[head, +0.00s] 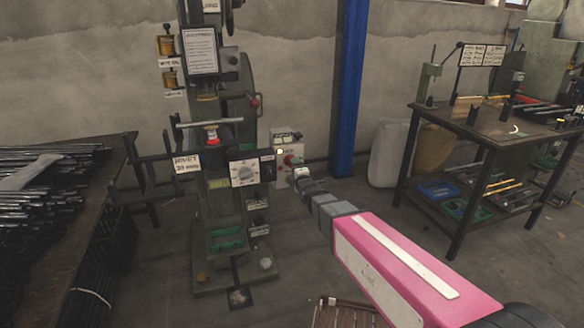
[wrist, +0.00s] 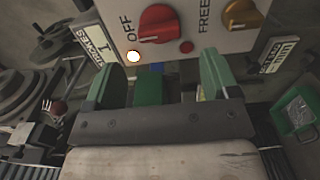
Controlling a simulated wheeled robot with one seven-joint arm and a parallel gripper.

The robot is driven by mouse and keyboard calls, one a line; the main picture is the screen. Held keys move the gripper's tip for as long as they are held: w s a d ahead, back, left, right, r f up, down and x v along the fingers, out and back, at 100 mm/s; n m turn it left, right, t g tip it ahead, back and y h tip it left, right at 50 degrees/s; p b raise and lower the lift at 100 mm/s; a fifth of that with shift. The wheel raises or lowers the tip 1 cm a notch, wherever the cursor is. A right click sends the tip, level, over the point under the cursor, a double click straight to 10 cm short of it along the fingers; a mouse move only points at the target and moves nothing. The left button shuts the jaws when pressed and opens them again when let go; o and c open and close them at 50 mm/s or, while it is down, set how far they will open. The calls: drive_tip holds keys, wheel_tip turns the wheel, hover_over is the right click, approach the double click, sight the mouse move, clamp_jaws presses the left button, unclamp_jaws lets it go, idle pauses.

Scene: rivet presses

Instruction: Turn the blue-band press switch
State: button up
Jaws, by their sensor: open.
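The rivet press (head: 232,130) stands against the back wall in the head view. A small pale switch box (head: 284,172) with a red knob is at its right side. In the wrist view, the box face (wrist: 188,45) carries a red knob (wrist: 157,24) between the words OFF and FREE, and a yellow knob (wrist: 242,13). A white light and a small red light sit below the red knob. My gripper (wrist: 160,80) is open and empty, its green fingers just below the panel in the picture. It also shows beside the box in the head view (head: 302,174). A small blue patch shows between the fingers; I cannot tell whether it is a band.
A bench with metal rods (head: 62,163) stands at the left. A dark table (head: 480,124) with tools is at the right. A blue post (head: 349,85) rises behind my arm. A slatted wooden thing (head: 340,312) is low at the front. Floor between press and table is fairly clear.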

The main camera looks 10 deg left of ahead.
drive_tip(key=v, duration=0.4)
drive_tip(key=shift+s+d, duration=0.15)
